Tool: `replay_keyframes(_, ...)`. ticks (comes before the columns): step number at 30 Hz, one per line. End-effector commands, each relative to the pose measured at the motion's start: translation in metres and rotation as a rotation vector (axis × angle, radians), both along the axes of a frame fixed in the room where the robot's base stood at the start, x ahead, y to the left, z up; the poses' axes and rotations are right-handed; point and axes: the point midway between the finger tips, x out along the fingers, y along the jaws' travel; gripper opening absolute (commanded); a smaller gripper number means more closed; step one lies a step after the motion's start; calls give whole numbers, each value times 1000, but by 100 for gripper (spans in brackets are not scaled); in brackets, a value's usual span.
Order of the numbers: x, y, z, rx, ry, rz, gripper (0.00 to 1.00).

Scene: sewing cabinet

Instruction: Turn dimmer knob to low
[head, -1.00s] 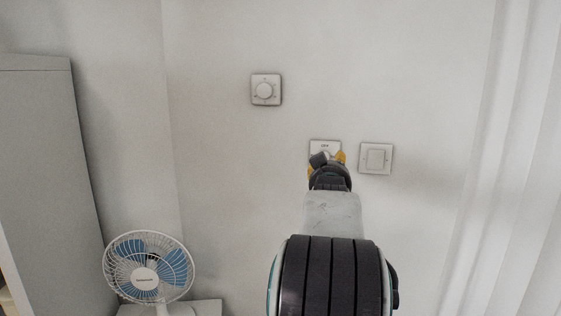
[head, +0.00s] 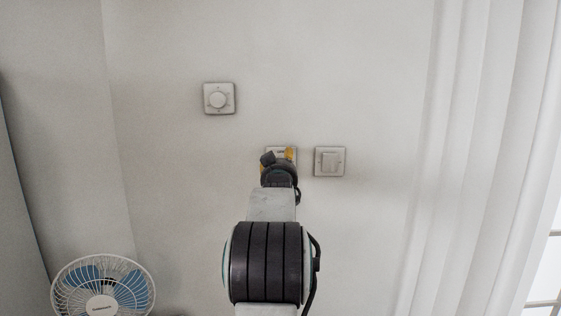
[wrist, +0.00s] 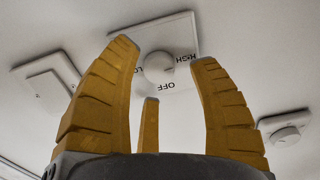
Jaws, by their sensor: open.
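The dimmer plate (head: 280,150) is a square white plate on the wall, mostly hidden behind my gripper (head: 278,157) in the head view. In the wrist view the dimmer plate (wrist: 184,30) shows printed OFF and HIGH, plus a partly covered word starting with LO. Its round white knob (wrist: 160,68) sits in the middle, framed between the yellow fingers of my gripper (wrist: 160,65). The fingers are spread open and hold nothing. I cannot tell whether they touch the knob or which mark it points to.
A white rocker switch (head: 330,161) is right of the dimmer. A round dial on a square plate (head: 218,98) is up and left. A fan (head: 103,288) stands low at left. White curtains (head: 470,150) hang at right. The wall between is bare.

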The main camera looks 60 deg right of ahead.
Motion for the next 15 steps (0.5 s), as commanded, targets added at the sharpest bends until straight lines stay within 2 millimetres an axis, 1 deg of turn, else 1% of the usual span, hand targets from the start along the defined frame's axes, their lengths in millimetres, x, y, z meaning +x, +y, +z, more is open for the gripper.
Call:
replay_keyframes(6,4,-8,0,1,0,0,55)
replay_keyframes(15,5,-9,-1,1,0,0,55)
